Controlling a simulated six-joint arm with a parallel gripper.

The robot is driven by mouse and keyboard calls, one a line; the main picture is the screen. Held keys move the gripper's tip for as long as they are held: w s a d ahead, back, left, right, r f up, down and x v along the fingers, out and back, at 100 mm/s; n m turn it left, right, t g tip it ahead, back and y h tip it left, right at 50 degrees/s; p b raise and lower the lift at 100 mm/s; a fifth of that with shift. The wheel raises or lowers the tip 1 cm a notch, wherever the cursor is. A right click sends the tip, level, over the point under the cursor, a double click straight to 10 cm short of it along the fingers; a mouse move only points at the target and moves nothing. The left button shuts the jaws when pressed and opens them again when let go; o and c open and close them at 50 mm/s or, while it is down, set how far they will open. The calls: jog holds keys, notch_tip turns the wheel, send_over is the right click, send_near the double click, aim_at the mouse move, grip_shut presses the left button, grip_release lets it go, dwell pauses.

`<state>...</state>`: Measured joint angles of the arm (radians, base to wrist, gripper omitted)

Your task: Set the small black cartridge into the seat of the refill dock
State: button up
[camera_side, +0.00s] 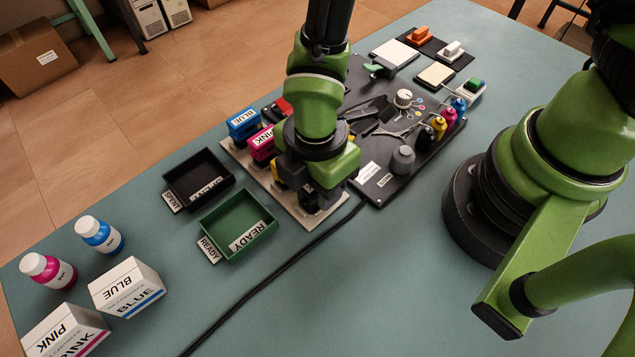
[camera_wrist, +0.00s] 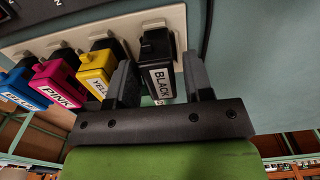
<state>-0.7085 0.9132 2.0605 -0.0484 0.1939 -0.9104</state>
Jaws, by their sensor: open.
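The small black cartridge (camera_wrist: 157,75), labelled BLACK, stands at the right end of the row on the pale refill dock (camera_wrist: 112,24) in the wrist view. It looks upright and in line with its neighbours; its base and how deep it sits are hidden. My gripper (camera_wrist: 161,80) is open, with one finger on each side of the cartridge. A gap shows at the right finger; I cannot tell whether the left finger touches. In the side view, my gripper (camera_side: 308,190) is low over the front end of the dock (camera_side: 318,219) and mostly hides the black cartridge.
Yellow (camera_wrist: 97,67), pink (camera_wrist: 57,82) and blue (camera_wrist: 24,90) cartridges stand in the row beside it, the yellow one close to my left finger. The green READY tray (camera_side: 224,206) and black SPENT tray (camera_side: 187,172) lie left of the dock. A black cable crosses the table.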

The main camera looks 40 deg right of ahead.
jog(key=c, duration=0.7)
jog(key=shift+r, duration=3.25)
